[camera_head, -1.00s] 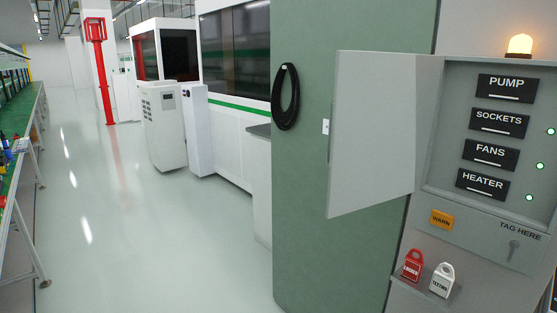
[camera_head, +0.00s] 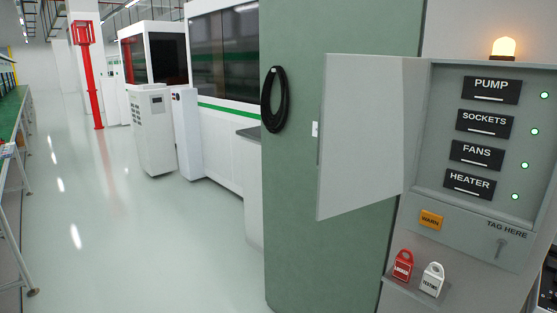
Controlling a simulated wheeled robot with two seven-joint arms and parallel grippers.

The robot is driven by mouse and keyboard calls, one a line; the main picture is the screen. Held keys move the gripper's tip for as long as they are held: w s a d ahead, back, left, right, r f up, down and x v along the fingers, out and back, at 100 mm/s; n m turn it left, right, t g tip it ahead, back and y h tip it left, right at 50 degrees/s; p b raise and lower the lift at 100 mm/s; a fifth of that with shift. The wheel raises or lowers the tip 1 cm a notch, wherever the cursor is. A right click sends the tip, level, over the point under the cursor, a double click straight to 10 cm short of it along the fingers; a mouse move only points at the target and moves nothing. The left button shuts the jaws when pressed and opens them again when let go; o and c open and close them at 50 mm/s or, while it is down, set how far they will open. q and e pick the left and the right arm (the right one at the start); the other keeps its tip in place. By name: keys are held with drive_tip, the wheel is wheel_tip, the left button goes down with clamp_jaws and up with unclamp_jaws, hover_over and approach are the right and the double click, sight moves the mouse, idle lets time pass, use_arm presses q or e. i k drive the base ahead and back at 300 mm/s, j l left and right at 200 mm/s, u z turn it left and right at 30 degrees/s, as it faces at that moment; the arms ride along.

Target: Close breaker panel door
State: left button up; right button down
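The breaker panel (camera_head: 432,160) is a grey box on the wall at the right. Its grey door (camera_head: 360,132) stands open, swung out to the left from the panel's left edge. A small white latch or handle piece (camera_head: 315,129) is on the door's free left edge. Inside the panel are black breakers labelled PUMP (camera_head: 491,90), SOCKETS (camera_head: 484,124), FANS (camera_head: 476,155) and HEATER (camera_head: 470,184), with lit green lamps at their right. Neither of my grippers shows in this view.
A lit orange beacon (camera_head: 504,47) sits on top of the panel. Red (camera_head: 402,266) and white (camera_head: 432,280) tags stand on a ledge below. A black cable coil (camera_head: 273,100) hangs on the green wall (camera_head: 290,220). The floor (camera_head: 130,240) at left is clear.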

sight(370, 110)
drive_tip(key=i+z, duration=0.1)
drive_tip(key=z, duration=1.05)
drive_tip(key=i+j+z, duration=0.2)
drive_tip(key=j+z, duration=0.15)
drive_tip(key=i+j+z, duration=0.1)
drive_tip(key=j+z, duration=0.25)
drive_tip(key=i+j+z, duration=0.1)
drive_tip(key=j+z, duration=0.25)
drive_tip(key=j, duration=0.15)
drive_tip(key=j+z, duration=0.45)
drive_tip(key=j, duration=1.45)
